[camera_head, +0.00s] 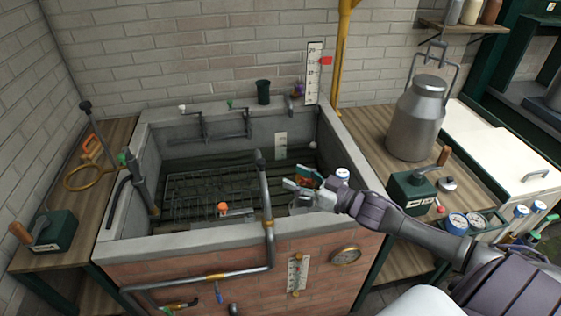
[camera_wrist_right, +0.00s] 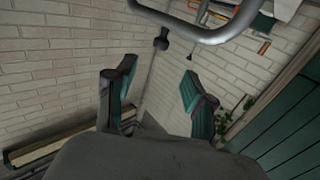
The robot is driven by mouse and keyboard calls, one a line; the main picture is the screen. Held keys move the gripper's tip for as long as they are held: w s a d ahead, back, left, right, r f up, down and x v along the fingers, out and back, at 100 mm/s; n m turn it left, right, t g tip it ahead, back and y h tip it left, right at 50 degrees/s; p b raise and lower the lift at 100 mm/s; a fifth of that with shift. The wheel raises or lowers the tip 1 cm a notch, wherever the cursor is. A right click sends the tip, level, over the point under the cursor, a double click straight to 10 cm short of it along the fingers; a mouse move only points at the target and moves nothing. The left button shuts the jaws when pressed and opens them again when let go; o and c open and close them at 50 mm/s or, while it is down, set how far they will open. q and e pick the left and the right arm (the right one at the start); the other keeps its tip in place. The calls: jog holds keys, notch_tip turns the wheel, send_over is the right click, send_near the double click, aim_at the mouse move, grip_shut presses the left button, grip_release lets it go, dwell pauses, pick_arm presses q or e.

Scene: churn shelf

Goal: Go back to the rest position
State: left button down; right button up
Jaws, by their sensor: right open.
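My right arm reaches in from the right in the head view. Its gripper (camera_head: 300,187) is over the right front part of the stone basin (camera_head: 180,240), near the upright grey pipe. In the right wrist view the two teal-lined fingers (camera_wrist_right: 158,100) stand wide apart with nothing between them. A curved grey pipe (camera_wrist_right: 190,35) passes beyond the fingertips there. My left gripper does not show in the head view.
A metal churn (camera_head: 416,118) stands on the right wooden shelf, beside a green lever box (camera_head: 412,192). Another green lever box (camera_head: 50,232) sits on the left shelf. A pipe (camera_head: 265,195) rises over the basin's front rim. A brick wall closes the back.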

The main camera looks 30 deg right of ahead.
jog(key=s+a+f+m+g+h, duration=0.3)
jog(key=s+a+f+g+h, duration=0.25)
jog(key=s+a+f, duration=0.45)
jog(key=s+a+f+g+h, duration=0.15)
jog(key=s+g, duration=0.25)
jog(key=s, duration=0.5)
jog(key=s+a+f+g, duration=0.15)
jog(key=s+g, duration=0.25)
jog(key=s, duration=0.4)
notch_tip(320, 180, down, 28)
jog(key=s+b, duration=0.2)
jog(key=b, duration=0.1)
jog(key=s+d+f+g+b, duration=0.2)
jog(key=s+f, duration=1.4)
jog(key=f, duration=0.2)
jog(key=shift+s+h, duration=0.15)
jog(key=shift+h, duration=0.15)
